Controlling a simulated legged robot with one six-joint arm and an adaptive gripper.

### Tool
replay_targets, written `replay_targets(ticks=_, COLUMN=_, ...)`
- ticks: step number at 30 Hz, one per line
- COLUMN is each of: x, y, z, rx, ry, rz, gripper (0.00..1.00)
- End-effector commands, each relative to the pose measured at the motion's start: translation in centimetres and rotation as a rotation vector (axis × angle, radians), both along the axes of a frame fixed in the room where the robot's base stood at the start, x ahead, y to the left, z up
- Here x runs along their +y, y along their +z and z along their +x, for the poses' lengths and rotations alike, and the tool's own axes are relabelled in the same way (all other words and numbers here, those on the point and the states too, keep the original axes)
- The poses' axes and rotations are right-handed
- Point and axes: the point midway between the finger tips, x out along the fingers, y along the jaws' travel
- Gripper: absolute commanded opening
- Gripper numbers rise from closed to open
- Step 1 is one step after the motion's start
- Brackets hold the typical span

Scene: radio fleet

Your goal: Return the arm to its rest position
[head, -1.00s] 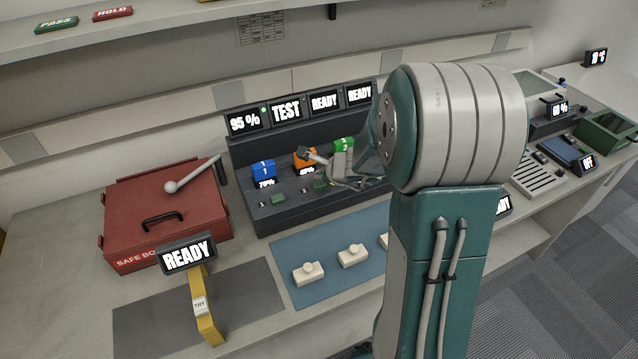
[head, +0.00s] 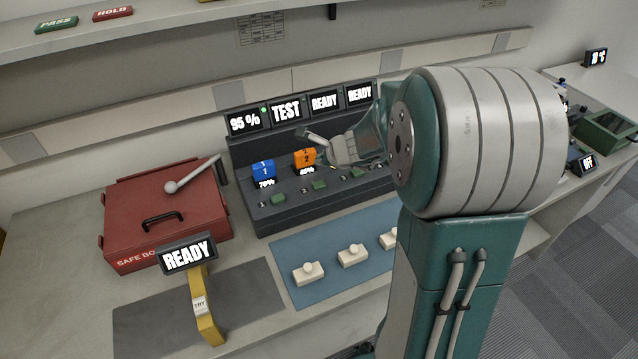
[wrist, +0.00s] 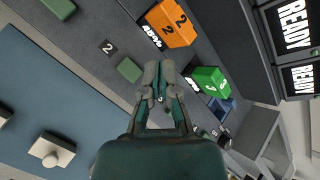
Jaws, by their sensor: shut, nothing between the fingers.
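My gripper (head: 322,143) is raised in front of the charger rack in the head view, with my arm reaching in from the right. In the wrist view my gripper (wrist: 160,82) has its fingers together and nothing between them. The orange block marked 2 (head: 303,158) sits in the dark rack (head: 275,219), just left of and below the gripper. The blue block marked 1 (head: 262,169) sits further left. The green block (wrist: 208,80) sits in the rack in the wrist view; in the head view my gripper hides it.
A red safe box (head: 165,225) with a lever stands at the left. A READY sign (head: 187,254) and a yellow stand (head: 206,312) are in front. A blue mat (head: 300,262) holds white knobbed pieces. A shelf (head: 160,22) runs above. A green case (head: 606,132) stands far right.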

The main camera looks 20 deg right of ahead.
Motion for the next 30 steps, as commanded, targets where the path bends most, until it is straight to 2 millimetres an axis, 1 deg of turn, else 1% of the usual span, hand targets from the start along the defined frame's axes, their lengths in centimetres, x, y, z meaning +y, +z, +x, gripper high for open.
replay_targets(ticks=19, x=0.0, y=-0.1, z=0.0, rx=0.001, ry=0.001, rz=0.000, gripper=0.00)
replay_targets(ticks=21, x=0.3, y=0.2, z=-0.1, rx=-0.002, ry=0.015, rz=-0.008, gripper=0.00)
replay_targets(ticks=23, x=1.1, y=0.9, z=-0.5, rx=-0.011, ry=0.061, rz=-0.033, gripper=0.00)
replay_targets(ticks=26, x=3.6, y=3.1, z=-1.9, rx=-0.039, ry=0.216, rz=-0.126, gripper=0.00)
replay_targets(ticks=27, x=4.8, y=4.1, z=-2.8, rx=-0.051, ry=0.301, rz=-0.179, gripper=0.00)
replay_targets(ticks=29, x=6.7, y=5.5, z=-4.4, rx=-0.069, ry=0.433, rz=-0.264, gripper=0.00)
replay_targets(ticks=30, x=7.8, y=6.3, z=-5.5, rx=-0.079, ry=0.519, rz=-0.320, gripper=0.00)
